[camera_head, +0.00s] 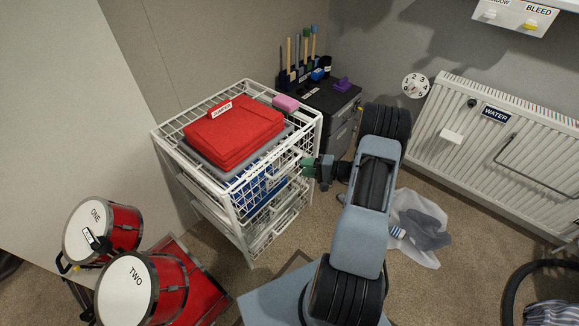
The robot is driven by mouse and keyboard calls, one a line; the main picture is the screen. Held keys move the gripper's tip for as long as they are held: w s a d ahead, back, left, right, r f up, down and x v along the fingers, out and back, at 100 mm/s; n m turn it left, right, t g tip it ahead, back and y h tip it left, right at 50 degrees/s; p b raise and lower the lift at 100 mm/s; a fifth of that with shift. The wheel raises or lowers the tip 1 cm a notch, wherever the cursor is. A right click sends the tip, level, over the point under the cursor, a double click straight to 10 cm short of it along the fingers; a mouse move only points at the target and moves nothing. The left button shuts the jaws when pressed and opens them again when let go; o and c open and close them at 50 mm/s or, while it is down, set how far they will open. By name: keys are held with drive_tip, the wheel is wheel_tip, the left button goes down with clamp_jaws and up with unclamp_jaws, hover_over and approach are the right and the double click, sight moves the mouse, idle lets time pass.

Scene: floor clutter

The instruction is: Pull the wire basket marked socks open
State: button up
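A white wire basket unit (246,200) stands left of centre with several baskets stacked in its frame. Folded blue cloth (262,195) shows through the wire in an upper basket. A lower basket (270,236) sits below it. I cannot read any socks label at this size, so I cannot tell which basket bears it. My gripper (306,168) has green fingertips and points left at the unit's front, close to the upper basket's front edge. Whether it touches the wire, and whether its fingers are open or shut, is not clear.
A folded red cloth (235,135) and a pink block (286,102) lie on top of the unit. A dark cabinet (343,124) stands behind. Two drums (140,290) are at the lower left. A clear bag (415,228) lies right of my arm, below a radiator (500,140).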

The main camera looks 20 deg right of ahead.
sight(290, 165)
drive_tip(key=x, duration=0.6)
drive_tip(key=shift+w+a+f, duration=0.1)
drive_tip(key=shift+w+a, duration=0.15)
drive_tip(key=shift+c, duration=0.2)
clamp_jaws()
